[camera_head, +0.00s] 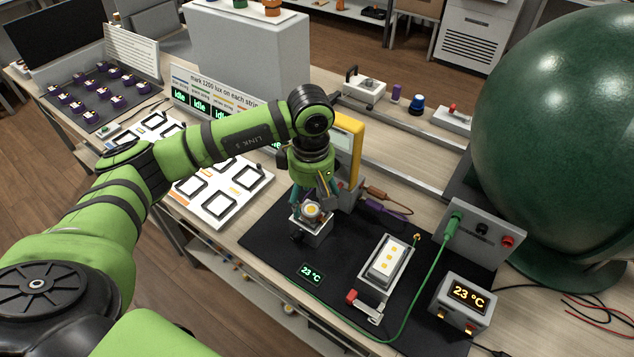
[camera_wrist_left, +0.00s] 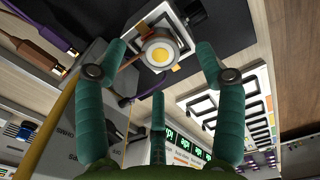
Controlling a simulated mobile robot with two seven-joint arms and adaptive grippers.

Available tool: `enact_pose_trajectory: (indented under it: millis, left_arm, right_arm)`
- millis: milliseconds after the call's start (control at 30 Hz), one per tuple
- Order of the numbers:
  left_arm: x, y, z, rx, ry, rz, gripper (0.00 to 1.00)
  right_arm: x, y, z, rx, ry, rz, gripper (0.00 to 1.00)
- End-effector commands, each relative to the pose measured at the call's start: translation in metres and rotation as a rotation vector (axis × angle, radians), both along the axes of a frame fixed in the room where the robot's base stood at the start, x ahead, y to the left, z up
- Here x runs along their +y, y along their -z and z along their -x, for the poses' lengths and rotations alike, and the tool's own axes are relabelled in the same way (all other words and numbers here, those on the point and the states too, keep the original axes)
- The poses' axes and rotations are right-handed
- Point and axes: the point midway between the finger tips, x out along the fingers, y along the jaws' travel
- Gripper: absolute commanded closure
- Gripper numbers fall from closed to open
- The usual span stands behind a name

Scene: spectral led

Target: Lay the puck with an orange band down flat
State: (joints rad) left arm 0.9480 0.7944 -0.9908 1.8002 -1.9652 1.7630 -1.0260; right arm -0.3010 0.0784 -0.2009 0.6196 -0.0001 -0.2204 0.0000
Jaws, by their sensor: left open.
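A pale round puck with a yellow centre (camera_head: 312,211) is at a small grey block fixture (camera_head: 311,232) on the black mat. It also shows in the left wrist view (camera_wrist_left: 160,55), with its yellow face toward the camera. A brownish-orange edge shows beside it there, but I cannot tell whether this is its band, or whether it lies flat or tilted. My left gripper (camera_head: 311,200) is just above the puck in the head view. In the wrist view its teal fingers (camera_wrist_left: 162,72) are spread on both sides of the puck, apart from it.
A white tray with black square frames (camera_head: 222,208) lies left of the mat (camera_head: 268,243). A grey device with yellow squares (camera_head: 388,262), a temperature display (camera_head: 463,303) and a green cable (camera_head: 420,295) are to the right. A large green sphere (camera_head: 560,130) stands beyond.

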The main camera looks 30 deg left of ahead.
Motion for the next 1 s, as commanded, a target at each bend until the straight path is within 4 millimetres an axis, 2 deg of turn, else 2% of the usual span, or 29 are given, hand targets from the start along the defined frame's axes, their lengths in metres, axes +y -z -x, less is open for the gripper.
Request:
enact_pose_trajectory:
  millis: [100, 300, 600, 633, 667, 700, 767, 900, 933, 1000]
  left_arm:
    - [0.000, 0.016, 0.001, 0.002, 0.000, 0.001, 0.30]
    - [-0.001, 0.035, 0.000, 0.001, -0.001, 0.003, 0.30]
    - [-0.001, 0.039, 0.000, -0.001, 0.000, 0.003, 0.30]
    - [-0.001, 0.039, 0.000, -0.001, 0.000, 0.003, 0.34]
    - [-0.001, 0.039, 0.000, -0.001, 0.000, 0.003, 0.46]
    - [-0.001, 0.039, 0.000, -0.001, 0.000, 0.003, 0.62]
    - [-0.001, 0.039, 0.000, -0.001, -0.001, 0.003, 0.86]
    - [-0.001, 0.039, 0.000, -0.001, -0.001, 0.003, 0.89]
    - [-0.001, 0.039, 0.000, -0.001, -0.001, 0.003, 0.67]
    - [-0.001, 0.039, 0.000, -0.001, -0.001, 0.003, 0.95]
  right_arm:
    - [-0.003, -0.007, 0.000, -0.001, -0.001, 0.004, 1.00]
    - [-0.004, -0.011, -0.001, -0.001, -0.001, 0.005, 1.00]
    - [-0.004, -0.011, -0.001, -0.002, -0.001, 0.005, 1.00]
    - [-0.004, -0.011, -0.001, -0.002, -0.001, 0.005, 1.00]
    - [-0.004, -0.011, -0.001, -0.002, 0.000, 0.005, 1.00]
    - [-0.004, -0.011, -0.001, -0.002, 0.000, 0.005, 1.00]
    - [-0.004, -0.011, -0.001, -0.003, 0.000, 0.004, 1.00]
    - [-0.002, -0.010, -0.002, -0.003, 0.000, 0.003, 1.00]
    - [-0.002, -0.010, -0.002, -0.003, 0.001, 0.002, 1.00]
    - [-0.001, -0.010, -0.002, -0.002, 0.001, 0.001, 1.00]
